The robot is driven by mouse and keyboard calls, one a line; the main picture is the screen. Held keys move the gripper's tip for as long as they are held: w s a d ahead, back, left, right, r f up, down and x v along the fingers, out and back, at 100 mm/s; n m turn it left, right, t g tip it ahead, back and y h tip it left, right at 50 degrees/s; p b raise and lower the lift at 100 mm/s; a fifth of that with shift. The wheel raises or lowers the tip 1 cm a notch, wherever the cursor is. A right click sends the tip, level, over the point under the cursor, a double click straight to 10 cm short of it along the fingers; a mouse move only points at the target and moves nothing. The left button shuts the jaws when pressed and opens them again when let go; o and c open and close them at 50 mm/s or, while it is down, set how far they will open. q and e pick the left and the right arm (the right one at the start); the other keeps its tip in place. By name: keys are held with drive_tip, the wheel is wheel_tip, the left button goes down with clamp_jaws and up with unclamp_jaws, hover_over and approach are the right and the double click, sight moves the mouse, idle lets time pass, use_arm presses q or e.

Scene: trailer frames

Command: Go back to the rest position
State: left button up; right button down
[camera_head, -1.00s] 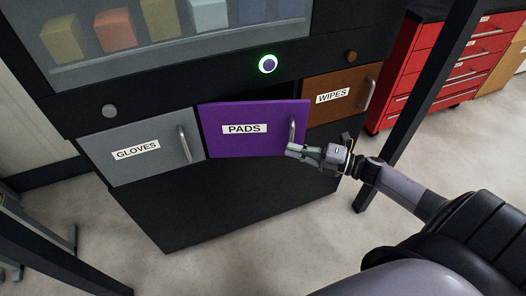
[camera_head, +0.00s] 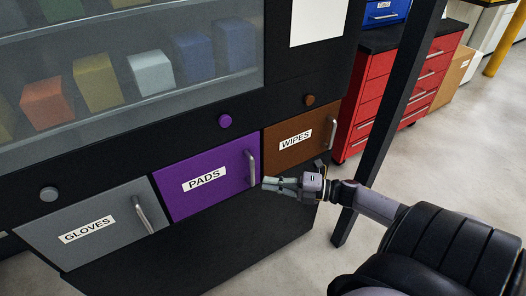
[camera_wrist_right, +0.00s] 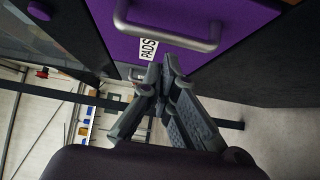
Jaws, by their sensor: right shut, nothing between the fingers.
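My right gripper (camera_head: 270,184) is shut and empty, just in front of the lower right of the purple PADS door (camera_head: 200,186). It also shows in the right wrist view (camera_wrist_right: 168,68), its fingertips together below the metal handle (camera_wrist_right: 165,38) of that door. The fingers are apart from the handle. The PADS door looks closed in the head view. The purple button (camera_head: 225,121) above it is not lit. My left gripper is in neither view.
The grey GLOVES door (camera_head: 85,232) and the brown WIPES door (camera_head: 300,140) flank the PADS door. A black post (camera_head: 385,125) stands right of the cabinet, close to my right arm. A red drawer cabinet (camera_head: 375,90) is behind it. Colored boxes sit behind glass above.

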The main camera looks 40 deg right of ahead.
drive_tip(key=v, duration=0.9)
drive_tip(key=s+f+m+g+h+p, duration=0.1)
drive_tip(key=s+f+m+h, duration=0.3)
drive_tip(key=f, duration=0.6)
drive_tip(key=s+f+m+g+h, duration=0.15)
drive_tip(key=f+m+h, duration=0.25)
drive_tip(key=f+m, duration=0.45)
drive_tip(key=s+f+m+g+h+p, duration=0.1)
drive_tip(key=s+f+m+h, duration=0.25)
drive_tip(key=f, duration=0.75)
drive_tip(key=s+a+f+m+g+p, duration=0.1)
drive_tip(key=s+a+f+m+g, duration=0.2)
drive_tip(key=s+a, duration=0.7)
drive_tip(key=s+a+f+m+g, duration=0.4)
drive_tip(key=s+a+f+g, duration=0.2)
drive_tip(key=s+a+f, duration=0.4)
drive_tip(key=shift+s+a+f+g+p, duration=0.25)
drive_tip(key=shift+s+f+g+p, duration=0.1)
drive_tip(key=shift+s+f, duration=0.5)
